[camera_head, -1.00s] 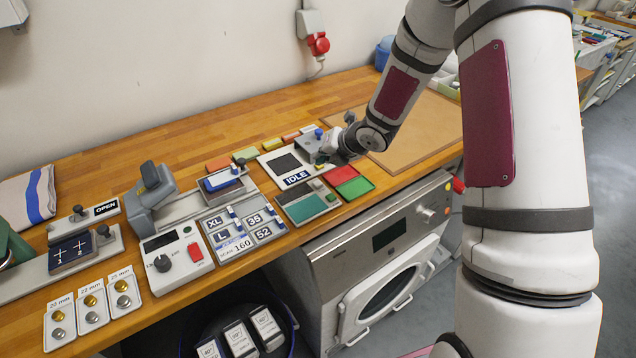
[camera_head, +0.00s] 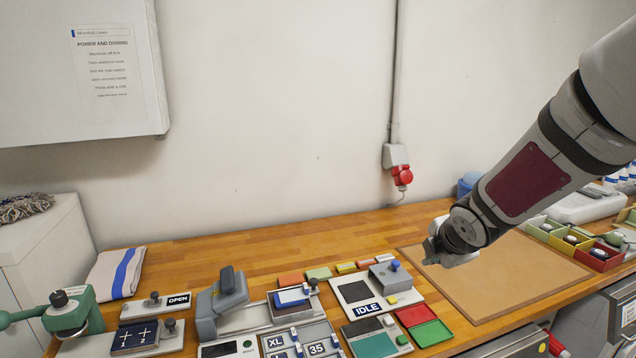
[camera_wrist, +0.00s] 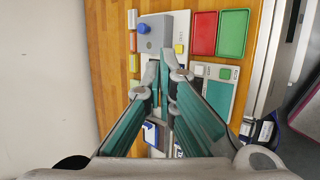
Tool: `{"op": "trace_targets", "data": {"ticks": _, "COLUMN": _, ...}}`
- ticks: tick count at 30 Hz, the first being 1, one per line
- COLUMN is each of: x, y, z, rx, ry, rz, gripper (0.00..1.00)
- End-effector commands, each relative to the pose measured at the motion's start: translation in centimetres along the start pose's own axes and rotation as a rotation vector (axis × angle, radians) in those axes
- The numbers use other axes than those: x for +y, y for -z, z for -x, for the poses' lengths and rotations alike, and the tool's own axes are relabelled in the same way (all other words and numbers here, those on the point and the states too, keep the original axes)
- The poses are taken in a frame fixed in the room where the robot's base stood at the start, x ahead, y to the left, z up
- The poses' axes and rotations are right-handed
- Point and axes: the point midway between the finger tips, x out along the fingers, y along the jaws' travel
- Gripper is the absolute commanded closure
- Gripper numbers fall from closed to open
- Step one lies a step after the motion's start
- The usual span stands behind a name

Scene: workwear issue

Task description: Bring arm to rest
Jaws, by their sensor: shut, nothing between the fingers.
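My gripper (camera_head: 436,252) is at the end of my arm, which reaches in from the right in the head view. It hangs above the bench, between the device marked IDLE (camera_head: 366,309) and the tan board (camera_head: 482,277). In the wrist view my gripper (camera_wrist: 164,72) has its fingers together with nothing between them. Below it there, the grey block with a blue knob (camera_wrist: 154,33) shows, apart from the fingertips as far as I can tell.
The wooden bench (camera_head: 224,246) carries a red tray (camera_head: 414,315), a green tray (camera_head: 432,333), a grey press (camera_head: 222,303) and a green press (camera_head: 72,315). Coloured bins (camera_head: 598,256) stand at right. Open air lies above the bench.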

Motion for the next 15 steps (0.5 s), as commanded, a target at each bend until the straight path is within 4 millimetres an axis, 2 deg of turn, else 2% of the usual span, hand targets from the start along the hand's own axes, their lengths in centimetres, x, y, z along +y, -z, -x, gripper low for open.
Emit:
{"op": "trace_targets", "data": {"ticks": 1, "x": 0.2, "y": -0.3, "z": 2.5, "rx": -0.027, "ry": 0.004, "rz": -0.101, "gripper": 1.00}}
{"op": "trace_targets", "data": {"ticks": 7, "x": -1.7, "y": -0.5, "z": 10.5, "rx": -0.103, "ry": 0.045, "rz": -0.554, "gripper": 1.00}}
{"op": "trace_targets", "data": {"ticks": 11, "x": -3.8, "y": 0.3, "z": 15.4, "rx": -0.128, "ry": 0.069, "rz": -0.853, "gripper": 1.00}}
{"op": "trace_targets", "data": {"ticks": 15, "x": -6.7, "y": 1.9, "z": 20.2, "rx": -0.134, "ry": 0.104, "rz": -1.173, "gripper": 1.00}}
